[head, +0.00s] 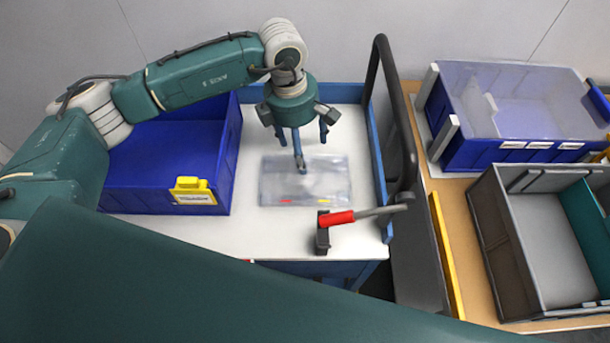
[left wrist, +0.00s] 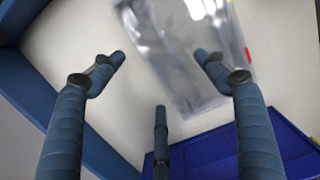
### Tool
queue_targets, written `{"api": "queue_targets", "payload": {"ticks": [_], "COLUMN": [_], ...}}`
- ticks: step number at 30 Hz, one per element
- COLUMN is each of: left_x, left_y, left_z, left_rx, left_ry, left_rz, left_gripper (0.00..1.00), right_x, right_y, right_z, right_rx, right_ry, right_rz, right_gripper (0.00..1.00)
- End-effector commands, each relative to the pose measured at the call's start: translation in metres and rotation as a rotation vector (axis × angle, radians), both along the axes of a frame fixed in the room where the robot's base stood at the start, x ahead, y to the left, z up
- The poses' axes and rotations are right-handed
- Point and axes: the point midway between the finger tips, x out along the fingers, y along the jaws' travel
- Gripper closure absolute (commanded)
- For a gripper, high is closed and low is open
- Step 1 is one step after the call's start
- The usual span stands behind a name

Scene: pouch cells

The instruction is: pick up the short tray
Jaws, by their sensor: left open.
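A clear, flat, see-through tray (head: 330,182) lies on the white cart top, with small red and yellow marks along its near edge. It also shows in the left wrist view (left wrist: 180,60), upper middle to right. I take it to be the short tray. My left gripper (head: 302,155) has three fingers pointing down over the tray's far part. The fingers are spread, with nothing between them; in the left wrist view the gripper (left wrist: 160,75) has the tray partly behind its right finger. Whether a fingertip touches the tray, I cannot tell. My right gripper is not in view.
A blue bin (head: 165,160) with a yellow tag stands left of the tray. A red-handled clamp (head: 337,218) sits at the near right. The cart's blue side rail (head: 373,150) and a dark upright handle (head: 398,110) bound the right. Blue and grey crates stand further right.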

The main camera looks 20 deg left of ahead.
Motion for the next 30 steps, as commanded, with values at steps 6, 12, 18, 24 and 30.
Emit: {"api": "queue_targets", "payload": {"ticks": [6,12,18,24,30], "left_x": [0.001,0.002,0.002,0.002,0.002], "left_y": [-0.003,-0.003,-0.004,-0.004,-0.004], "left_z": [-0.029,-0.034,-0.034,-0.034,-0.033], "left_rx": [-0.002,-0.001,-0.001,-0.001,-0.002], "left_ry": [0.002,-0.001,0.000,0.000,-0.002], "left_rz": [0.001,0.000,0.000,0.000,0.000], "left_gripper": [0.26,0.26,0.48,0.76,0.76], "right_x": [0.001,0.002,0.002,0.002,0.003], "right_y": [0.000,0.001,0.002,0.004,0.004], "right_z": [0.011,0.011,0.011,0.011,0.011], "right_rx": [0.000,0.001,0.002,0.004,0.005], "right_ry": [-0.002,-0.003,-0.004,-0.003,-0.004], "right_rz": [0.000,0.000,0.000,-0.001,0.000], "right_gripper": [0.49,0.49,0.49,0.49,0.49]}}
